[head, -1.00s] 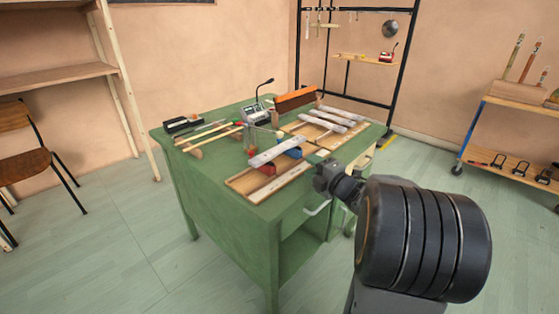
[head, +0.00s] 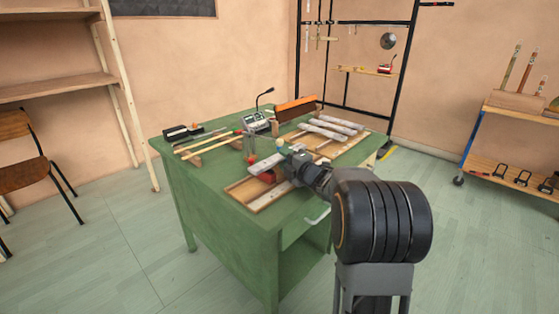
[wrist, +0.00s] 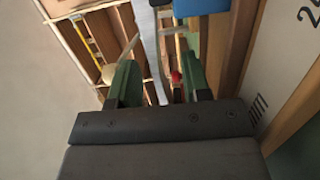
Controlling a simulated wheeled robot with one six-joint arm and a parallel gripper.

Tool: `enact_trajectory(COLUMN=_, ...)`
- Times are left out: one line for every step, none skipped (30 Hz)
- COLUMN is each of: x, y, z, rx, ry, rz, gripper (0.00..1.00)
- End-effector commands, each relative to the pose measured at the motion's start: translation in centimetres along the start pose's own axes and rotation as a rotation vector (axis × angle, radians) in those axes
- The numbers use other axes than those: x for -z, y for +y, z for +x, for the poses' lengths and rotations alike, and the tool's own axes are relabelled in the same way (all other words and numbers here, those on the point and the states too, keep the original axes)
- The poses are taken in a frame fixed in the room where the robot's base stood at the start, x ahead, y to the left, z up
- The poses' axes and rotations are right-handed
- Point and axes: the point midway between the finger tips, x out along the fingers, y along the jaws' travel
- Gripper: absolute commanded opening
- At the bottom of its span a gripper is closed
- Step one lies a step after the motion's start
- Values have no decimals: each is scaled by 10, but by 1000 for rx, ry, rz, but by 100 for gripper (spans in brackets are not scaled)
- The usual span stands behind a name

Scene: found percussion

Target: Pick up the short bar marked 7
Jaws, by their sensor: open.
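A short silver-grey bar (head: 264,163) lies on the near wooden frame (head: 240,190) on the green table. Its right end is hidden behind my gripper (head: 288,162), which is low over the frame. I cannot read a 7 on any bar. In the wrist view my gripper (wrist: 160,88) is open, with one finger to each side. A grey metal strip (wrist: 152,48) shows between the fingers, with no visible grip on it. I cannot tell whether it is the same bar.
Several longer silver bars (head: 325,129) lie on the frame behind. A blue block (wrist: 200,5) and a red knob (wrist: 176,77) show near my fingers. Wooden sticks (head: 208,144), a grey device (head: 256,122) and an orange-topped block (head: 295,104) stand on the table (head: 185,185).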

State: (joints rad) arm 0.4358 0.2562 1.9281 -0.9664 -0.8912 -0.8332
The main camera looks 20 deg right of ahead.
Motion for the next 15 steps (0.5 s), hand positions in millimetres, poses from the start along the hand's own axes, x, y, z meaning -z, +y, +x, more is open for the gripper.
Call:
enact_trajectory(x=1, y=0, z=5, rx=-1, ry=2, rz=0, gripper=44)
enact_trajectory(x=1, y=0, z=6, rx=-1, ry=1, rz=0, gripper=44)
enact_trajectory(x=0, y=0, z=8, rx=-1, ry=1, rz=0, gripper=44)
enact_trajectory(x=0, y=0, z=9, rx=-1, ry=0, rz=0, gripper=44)
enact_trajectory(x=0, y=0, z=9, rx=0, ry=0, rz=0, gripper=44)
enact_trajectory(x=0, y=0, z=10, rx=0, ry=-1, rz=0, gripper=44)
enact_trajectory(x=0, y=0, z=10, rx=0, ry=-1, rz=0, gripper=44)
enact_trajectory(x=0, y=0, z=9, rx=0, ry=-1, rz=1, gripper=44)
enact_trajectory(x=0, y=0, z=9, rx=0, ry=-1, rz=1, gripper=44)
enact_trajectory(x=0, y=0, z=9, rx=0, ry=-1, rz=0, gripper=44)
enact_trajectory(x=0, y=0, z=9, rx=0, ry=-1, rz=1, gripper=44)
enact_trajectory(x=0, y=0, z=9, rx=0, ry=-1, rz=1, gripper=41)
enact_trajectory(x=0, y=0, z=9, rx=0, ry=-1, rz=1, gripper=38)
enact_trajectory(x=0, y=0, z=9, rx=0, ry=0, rz=0, gripper=35)
enact_trajectory(x=0, y=0, z=9, rx=0, ry=0, rz=0, gripper=31)
